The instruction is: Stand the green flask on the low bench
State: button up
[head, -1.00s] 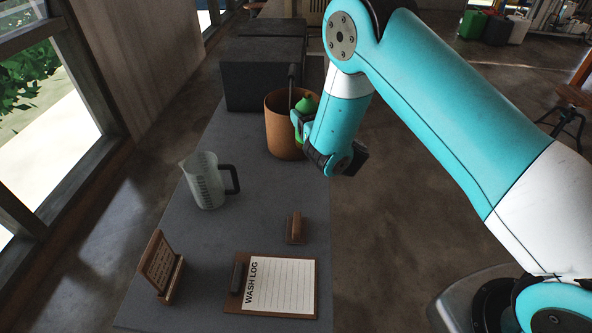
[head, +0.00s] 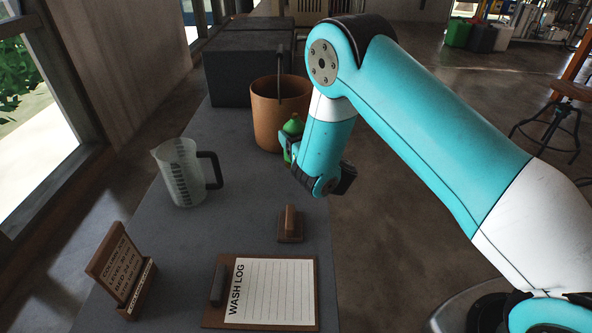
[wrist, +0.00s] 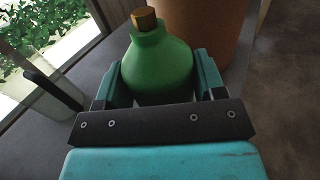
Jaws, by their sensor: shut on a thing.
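The green flask (head: 293,126), with a brown stopper on its narrow neck, is in my gripper (head: 291,150). In the wrist view the flask (wrist: 160,62) stands roughly upright between the two fingers of my gripper (wrist: 158,80), which is shut on it. Its lower part is hidden behind the gripper. In the head view my arm hides much of it. The long grey surface, seemingly the low bench (head: 235,215), runs below; the flask is over its right side, in front of a brown bucket. I cannot tell the gap beneath it.
The brown bucket (head: 267,117) with an upright handle stands close behind the flask. A measuring jug (head: 180,172), a small brown block (head: 290,226), a wash log clipboard (head: 270,290) and a sign (head: 118,265) stand or lie nearer. Dark boxes (head: 245,70) are at the back. The middle is clear.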

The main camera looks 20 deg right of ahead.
notch_tip(320, 180, down, 6)
jog(key=b, duration=0.5)
jog(key=shift+f, duration=0.1)
jog(key=o, duration=1.1)
